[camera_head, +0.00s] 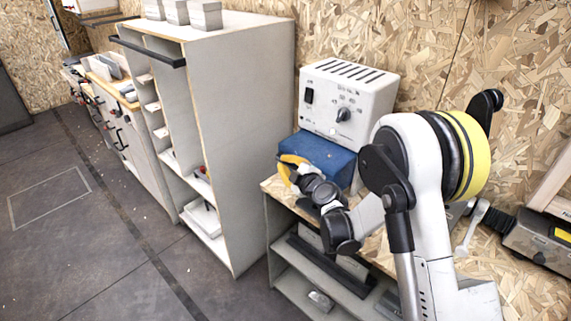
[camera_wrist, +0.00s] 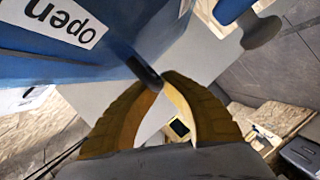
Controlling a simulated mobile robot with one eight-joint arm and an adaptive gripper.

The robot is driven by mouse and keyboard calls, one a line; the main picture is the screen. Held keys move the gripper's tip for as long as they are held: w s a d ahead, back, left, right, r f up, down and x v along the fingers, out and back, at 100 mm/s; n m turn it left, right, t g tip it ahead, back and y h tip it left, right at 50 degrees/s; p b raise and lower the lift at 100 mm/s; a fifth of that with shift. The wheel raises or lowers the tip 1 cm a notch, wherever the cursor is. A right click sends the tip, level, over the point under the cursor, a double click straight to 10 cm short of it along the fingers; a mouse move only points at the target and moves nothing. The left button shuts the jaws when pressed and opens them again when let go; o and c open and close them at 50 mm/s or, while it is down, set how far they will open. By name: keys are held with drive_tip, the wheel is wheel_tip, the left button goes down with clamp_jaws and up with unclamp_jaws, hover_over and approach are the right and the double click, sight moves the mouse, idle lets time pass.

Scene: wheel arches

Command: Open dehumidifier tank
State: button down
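The dehumidifier is a white box (camera_head: 345,105) with vents, a switch and a knob, on a wooden-topped shelf unit. Its blue tank (camera_head: 318,152) shows below the white housing. My gripper (camera_head: 284,168) is at the tank's front left. In the wrist view the yellow fingertips (camera_wrist: 164,83) are close together at the handle's end and appear closed on it. Their exact contact is partly hidden.
The shelf unit's wooden top (camera_head: 275,186) lies under the dehumidifier. A tall grey cabinet (camera_head: 240,130) stands just left of my gripper. Grey equipment (camera_head: 540,240) sits at the far right. Open floor (camera_head: 100,235) lies at the left front.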

drive_tip(key=c, duration=1.5)
unclamp_jaws()
drive_tip(key=shift+w+a+f, duration=0.1)
drive_tip(key=v, duration=1.2)
drive_tip(key=s+d+r+m+g+h, duration=0.3)
drive_tip(key=s+d+r+m, duration=0.35)
drive_tip(key=s+r, duration=0.2)
drive_tip(key=s+d+m+g+h, duration=0.1)
drive_tip(key=s+d+m+h, duration=0.1)
drive_tip(key=s+d+m, duration=0.4)
drive_tip(key=s+d+m+g+h, duration=0.2)
drive_tip(key=s+d+m, duration=0.3)
drive_tip(key=s, duration=1)
drive_tip(key=d+h, duration=0.1)
drive_tip(key=d, duration=0.1)
drive_tip(key=shift+d+f+m, duration=0.15)
drive_tip(key=shift+d+m, duration=0.1)
drive_tip(key=shift+m, duration=0.1)
